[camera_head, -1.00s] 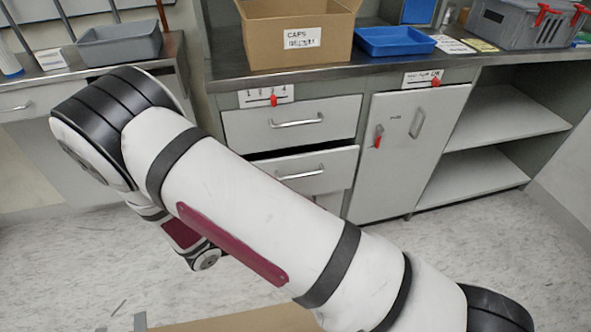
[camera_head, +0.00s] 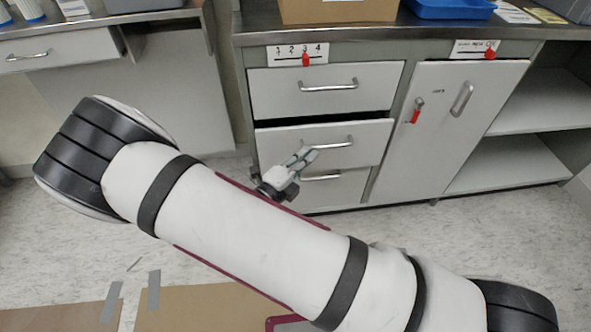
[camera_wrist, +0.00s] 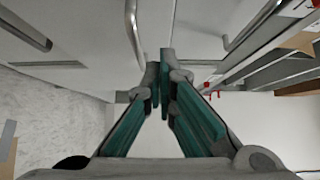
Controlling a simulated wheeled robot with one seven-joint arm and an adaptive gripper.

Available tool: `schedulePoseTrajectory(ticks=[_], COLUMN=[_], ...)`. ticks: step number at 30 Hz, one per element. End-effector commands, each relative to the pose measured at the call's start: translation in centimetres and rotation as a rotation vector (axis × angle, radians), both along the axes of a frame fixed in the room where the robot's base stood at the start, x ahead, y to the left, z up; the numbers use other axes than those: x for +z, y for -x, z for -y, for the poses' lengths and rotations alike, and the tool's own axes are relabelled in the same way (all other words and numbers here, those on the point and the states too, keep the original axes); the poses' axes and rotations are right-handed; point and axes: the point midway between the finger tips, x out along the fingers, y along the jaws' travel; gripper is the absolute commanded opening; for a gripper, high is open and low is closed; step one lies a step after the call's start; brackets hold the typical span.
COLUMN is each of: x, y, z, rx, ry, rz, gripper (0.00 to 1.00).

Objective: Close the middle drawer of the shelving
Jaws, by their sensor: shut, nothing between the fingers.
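The middle drawer (camera_head: 360,134) of the grey shelving is slightly open. Its white front stands out from the cabinet, with a dark gap along its top edge. Its metal handle (camera_head: 327,145) also shows in the wrist view (camera_wrist: 132,40). My gripper (camera_head: 310,155) is in front of this drawer, by the left part of the handle. In the wrist view, my teal-padded fingers (camera_wrist: 162,70) are together and empty, with their tips beside the handle. I cannot tell whether they touch the drawer front.
The top drawer (camera_head: 290,95) above is shut. The bottom drawer (camera_head: 345,190) is partly hidden by my gripper and arm. A door (camera_head: 440,130) with a red key tag is to the right, then open shelves (camera_head: 535,155). A cardboard box (camera_head: 340,8) stands on the worktop.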

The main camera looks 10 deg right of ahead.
Motion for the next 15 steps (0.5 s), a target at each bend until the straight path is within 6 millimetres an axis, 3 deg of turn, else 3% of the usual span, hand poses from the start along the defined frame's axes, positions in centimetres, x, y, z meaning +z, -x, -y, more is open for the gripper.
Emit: schedulePoseTrajectory(ticks=[3, 9, 15], x=[-0.2, -0.2, -0.1], y=[-1.6, -4.3, -5.3], z=[1.7, 1.4, 1.4], rx=[-0.003, -0.001, 0.000], ry=[0.001, -0.001, 0.000], rz=[0.000, 0.001, -0.001], gripper=[0.00, 0.00, 0.00])
